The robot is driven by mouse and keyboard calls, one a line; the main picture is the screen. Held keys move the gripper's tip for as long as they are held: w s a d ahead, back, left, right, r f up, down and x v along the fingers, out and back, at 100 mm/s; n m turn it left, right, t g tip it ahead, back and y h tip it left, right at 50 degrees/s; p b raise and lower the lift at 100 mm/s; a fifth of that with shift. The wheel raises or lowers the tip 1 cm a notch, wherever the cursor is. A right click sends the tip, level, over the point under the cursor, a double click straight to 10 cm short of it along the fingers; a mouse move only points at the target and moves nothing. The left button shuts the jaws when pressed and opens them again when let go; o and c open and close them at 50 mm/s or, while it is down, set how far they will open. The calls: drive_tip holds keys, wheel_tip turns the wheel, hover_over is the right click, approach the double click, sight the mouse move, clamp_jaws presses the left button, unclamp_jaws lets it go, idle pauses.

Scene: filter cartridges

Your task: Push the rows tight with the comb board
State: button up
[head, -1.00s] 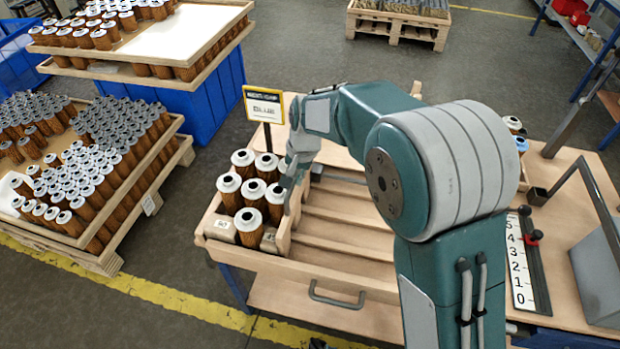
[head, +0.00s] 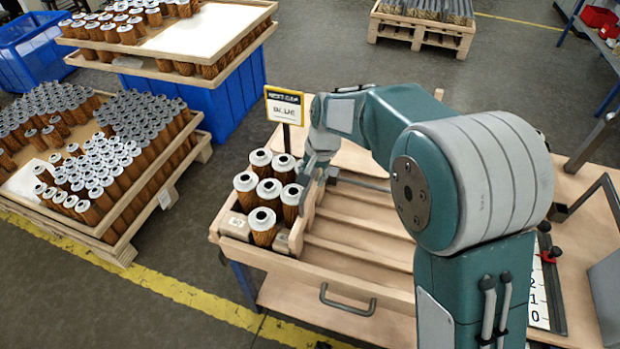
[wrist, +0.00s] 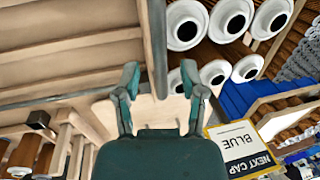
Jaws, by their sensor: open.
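White-capped filter cartridges with brown pleated sides (head: 264,222) stand in the left end of a wooden tray (head: 380,277). They stand close together in short rows. The comb board (head: 300,229), a light wooden board, stands on edge just right of them; whether it touches them is unclear. In the wrist view the cartridges (wrist: 232,20) lie right of a narrow upright edge. My gripper (head: 311,170) is above the board's far part. In the wrist view my gripper (wrist: 163,80) is open, fingers apart, with light wood showing between them. The comb's teeth are hidden.
A sign reading "NEXT CAP BLUE" (head: 284,105) stands behind the tray, near my gripper. Empty wooden channels (head: 355,235) lie right of the board. Loaded pallets stand on the left.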

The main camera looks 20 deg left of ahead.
wheel_tip(320, 180, up, 10)
drive_tip(key=d, duration=0.2)
drive_tip(key=shift+r, duration=0.15)
